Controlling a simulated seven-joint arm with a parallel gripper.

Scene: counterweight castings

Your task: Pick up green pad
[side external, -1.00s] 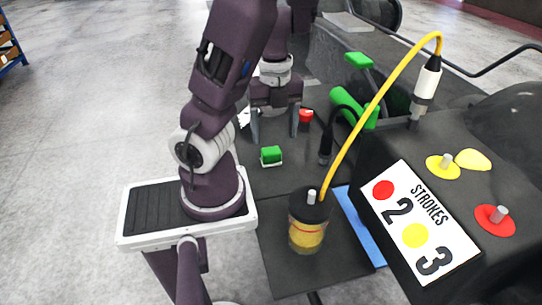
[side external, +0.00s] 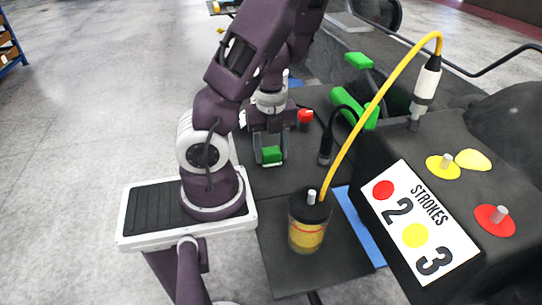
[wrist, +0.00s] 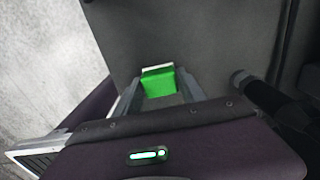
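The green pad (side external: 272,154) is a small block with a bright green top and a pale base, on the dark work surface. My gripper (side external: 271,159) is lowered over it from above, one finger on each side. The fingers are drawn in close and appear shut on the pad's sides. In the wrist view the green pad (wrist: 159,82) sits between the two fingertips (wrist: 158,86), with its pale edge showing at the far side. The pad looks level and still at the surface; I cannot see a gap under it.
A red knob (side external: 305,116) and a black bent hose (side external: 326,150) stand just right of my gripper. A green cylinder (side external: 345,103) lies behind. A jar with yellow contents (side external: 307,235) stands in front, its yellow cable arching up. A sign board (side external: 420,222) is at right.

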